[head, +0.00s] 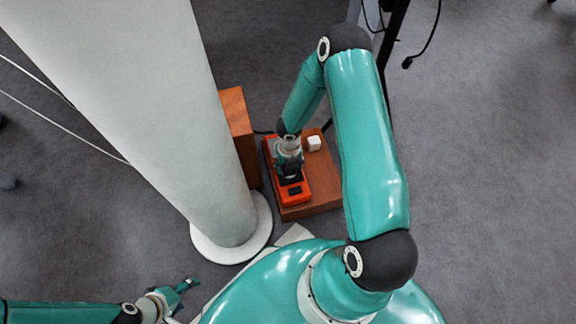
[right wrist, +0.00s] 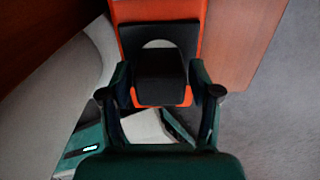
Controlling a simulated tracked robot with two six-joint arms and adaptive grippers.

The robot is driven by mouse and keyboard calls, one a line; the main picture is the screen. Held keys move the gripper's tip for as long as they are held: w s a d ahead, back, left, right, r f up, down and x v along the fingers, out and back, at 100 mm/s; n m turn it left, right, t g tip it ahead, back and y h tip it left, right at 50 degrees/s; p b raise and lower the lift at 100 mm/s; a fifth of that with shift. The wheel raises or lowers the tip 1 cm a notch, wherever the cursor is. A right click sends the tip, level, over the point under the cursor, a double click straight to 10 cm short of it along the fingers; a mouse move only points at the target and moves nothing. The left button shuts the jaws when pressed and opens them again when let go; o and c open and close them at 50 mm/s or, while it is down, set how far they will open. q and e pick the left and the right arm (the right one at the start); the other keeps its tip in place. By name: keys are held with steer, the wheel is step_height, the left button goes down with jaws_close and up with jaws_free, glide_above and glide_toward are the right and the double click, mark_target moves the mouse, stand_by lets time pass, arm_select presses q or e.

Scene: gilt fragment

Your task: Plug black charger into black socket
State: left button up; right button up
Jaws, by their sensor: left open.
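In the right wrist view the black charger (right wrist: 160,79) is a dark block between the fingers of my right gripper (right wrist: 160,82), which look closed on its sides. Behind it is the black socket (right wrist: 130,42), a dark panel with a pale round patch on the orange power strip (right wrist: 160,10). The charger covers part of the panel; whether it is seated or just above cannot be told. In the head view my right gripper (head: 290,172) is over the orange strip (head: 296,196) and hides most of the charger. My left gripper (head: 186,289) is open and empty at lower left.
The strip lies on a brown wooden block (head: 325,178) with a small white cube (head: 314,143) beside it. A taller brown box (head: 238,115) and a thick white column (head: 170,110) stand to the left. Grey floor (head: 490,150) is open at right.

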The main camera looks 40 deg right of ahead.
steer(key=shift+o, duration=0.4)
step_height(320, 180, up, 12)
stand_by(0.5)
steer(key=shift+f, duration=0.1)
stand_by(0.3)
